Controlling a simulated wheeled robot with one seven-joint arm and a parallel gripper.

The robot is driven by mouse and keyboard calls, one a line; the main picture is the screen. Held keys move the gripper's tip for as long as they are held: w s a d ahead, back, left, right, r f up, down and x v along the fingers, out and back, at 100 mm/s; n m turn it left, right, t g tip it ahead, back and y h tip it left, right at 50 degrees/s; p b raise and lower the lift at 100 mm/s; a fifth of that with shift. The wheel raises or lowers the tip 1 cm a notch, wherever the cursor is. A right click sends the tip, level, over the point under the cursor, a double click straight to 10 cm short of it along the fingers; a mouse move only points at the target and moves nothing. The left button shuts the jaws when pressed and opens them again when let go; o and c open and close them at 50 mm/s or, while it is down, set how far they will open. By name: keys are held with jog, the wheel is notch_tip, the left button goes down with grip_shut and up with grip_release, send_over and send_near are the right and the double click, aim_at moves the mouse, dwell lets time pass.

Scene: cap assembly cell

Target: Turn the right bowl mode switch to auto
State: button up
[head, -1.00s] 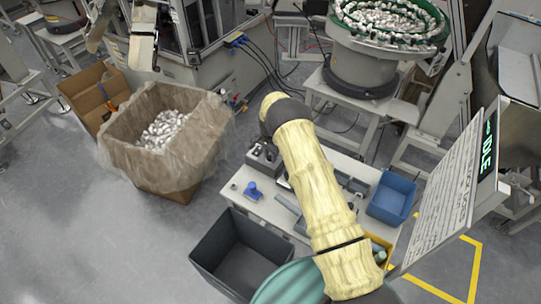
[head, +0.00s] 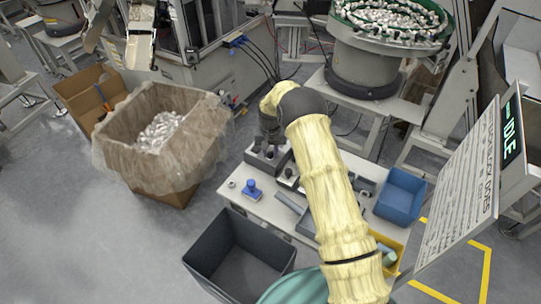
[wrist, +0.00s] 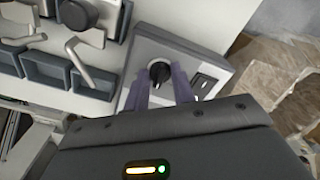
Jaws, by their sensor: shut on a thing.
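The mode switch is a black rotary knob (wrist: 159,73) with a light pointer mark, on a grey switch box (wrist: 182,49) in the wrist view. My gripper (wrist: 162,88) has its two purple-grey fingers on either side of the knob, shut on it. The knob's exact pointer angle is hard to read. In the head view, my gripper reaches down to the switch box (head: 259,162) at the back left of the white table; the knob is hidden there behind my arm.
A rocker switch (wrist: 203,85) sits beside the knob. Grey trays and another black knob (wrist: 77,14) lie at upper left in the wrist view. The white table (head: 232,190) also carries a blue stamp-like part (head: 252,190) and a blue bin (head: 400,196). A dark crate (head: 238,255) stands in front.

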aim_at(270, 153)
jog(key=n+b, duration=0.2)
jog(key=n, duration=0.2)
jog(key=shift+n, duration=0.3)
jog(key=n, duration=0.4)
jog(key=shift+b, duration=0.35)
jog(key=o, duration=1)
notch_tip(270, 153, up, 18)
jog(key=b, duration=0.2)
jog(key=shift+f, duration=0.25)
